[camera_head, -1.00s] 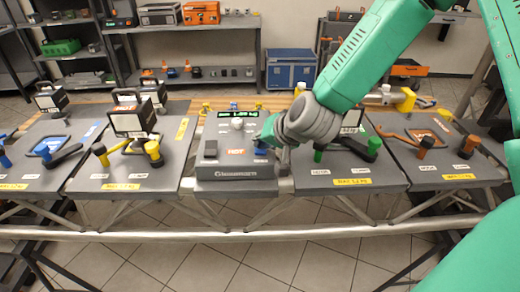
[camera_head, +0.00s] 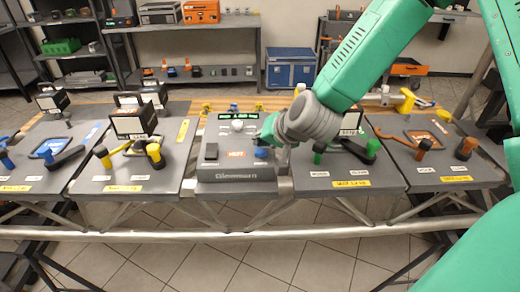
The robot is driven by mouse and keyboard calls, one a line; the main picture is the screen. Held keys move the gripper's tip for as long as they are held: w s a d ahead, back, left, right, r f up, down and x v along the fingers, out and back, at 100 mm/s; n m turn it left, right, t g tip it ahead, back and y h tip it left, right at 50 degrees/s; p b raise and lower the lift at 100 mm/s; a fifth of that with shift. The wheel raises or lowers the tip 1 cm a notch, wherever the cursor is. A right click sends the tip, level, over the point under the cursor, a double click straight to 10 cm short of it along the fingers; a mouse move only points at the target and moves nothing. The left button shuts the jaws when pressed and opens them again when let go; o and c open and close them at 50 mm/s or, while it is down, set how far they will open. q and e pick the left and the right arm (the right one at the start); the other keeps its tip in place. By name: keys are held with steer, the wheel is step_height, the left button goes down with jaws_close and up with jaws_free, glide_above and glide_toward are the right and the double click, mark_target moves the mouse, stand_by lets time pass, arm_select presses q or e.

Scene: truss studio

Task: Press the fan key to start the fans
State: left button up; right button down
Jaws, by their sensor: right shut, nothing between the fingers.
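A grey control console (camera_head: 238,188) stands at the middle of the bench. It has a green-lit display (camera_head: 238,115), a pale round knob (camera_head: 237,125), a black switch (camera_head: 211,151), an orange-lit key (camera_head: 236,155) and a blue knob (camera_head: 261,153). The lettering is too small to tell which is the fan key. My right gripper (camera_head: 267,132) is shut and empty at the console's right side, just above and behind the blue knob. Whether it touches the console cannot be told. The gripper hides part of the console's right edge. My left gripper is not in view.
Grey panels flank the console: one with yellow-handled clamps (camera_head: 128,172) on the left, one with green knobs (camera_head: 346,165) on the right. A front rail (camera_head: 270,233) runs below. Shelves and a blue cabinet (camera_head: 291,70) stand behind.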

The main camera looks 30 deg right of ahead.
mark_target(261, 150)
step_height(261, 150, up, 6)
steer(key=p, duration=0.5)
steer(key=shift+f, duration=0.1)
steer(key=shift+f, duration=0.15)
